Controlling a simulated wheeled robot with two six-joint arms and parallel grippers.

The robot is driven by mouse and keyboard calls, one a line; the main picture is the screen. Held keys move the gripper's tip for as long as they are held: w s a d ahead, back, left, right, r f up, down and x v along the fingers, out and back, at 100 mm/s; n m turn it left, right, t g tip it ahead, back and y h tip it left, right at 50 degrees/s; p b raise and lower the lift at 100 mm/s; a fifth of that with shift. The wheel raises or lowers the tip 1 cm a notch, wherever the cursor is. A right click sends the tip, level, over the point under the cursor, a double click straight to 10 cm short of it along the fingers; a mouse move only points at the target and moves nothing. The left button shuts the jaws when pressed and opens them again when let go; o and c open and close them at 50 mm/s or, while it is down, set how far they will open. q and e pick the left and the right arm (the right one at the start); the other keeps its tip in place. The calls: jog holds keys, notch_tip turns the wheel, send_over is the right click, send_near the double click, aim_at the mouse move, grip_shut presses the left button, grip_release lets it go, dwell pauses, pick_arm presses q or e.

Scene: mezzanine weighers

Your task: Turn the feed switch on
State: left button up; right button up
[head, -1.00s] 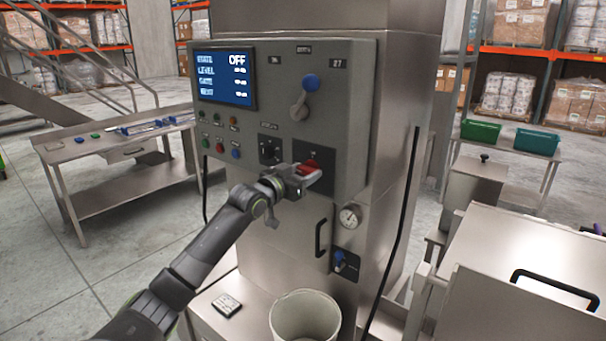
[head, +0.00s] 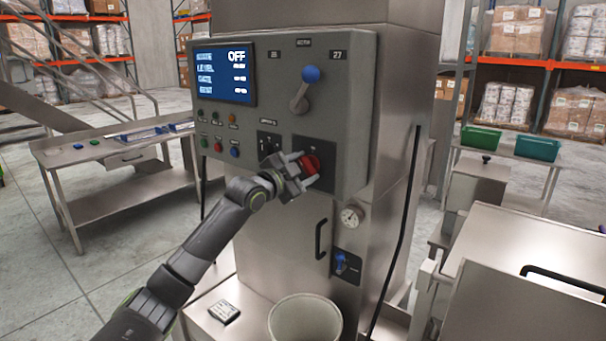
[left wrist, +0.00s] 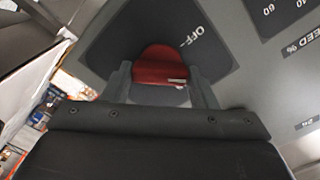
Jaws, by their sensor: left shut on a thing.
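The feed switch is a red knob (head: 309,163) on a dark plate, low on the right of the grey control panel (head: 352,110). My left gripper (head: 311,170) is shut on the red knob, with a finger on either side of it and its wrist rolled at a slant. In the left wrist view the knob (left wrist: 160,65) sits between the two fingers, and an "OFF" label shows beside it on the dark plate. The screen (head: 225,74) on the panel reads "OFF" in its top line. My right gripper is not in view.
A blue-knobbed lever (head: 306,90) is higher on the panel, and a small dark selector (head: 268,146) sits just left of the gripper. Small coloured buttons (head: 218,147) are further left. A door handle (head: 320,239), a gauge (head: 351,216) and a white bucket (head: 304,320) are below.

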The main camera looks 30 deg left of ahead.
pick_arm(q)
jog(key=m+b, duration=0.1)
jog(key=m, duration=0.3)
jog(key=shift+f+m, duration=0.15)
jog(key=shift+m, duration=0.15)
jog(key=shift+m+b, duration=0.4)
jog(key=shift+m, duration=1.5)
jog(key=o, duration=1)
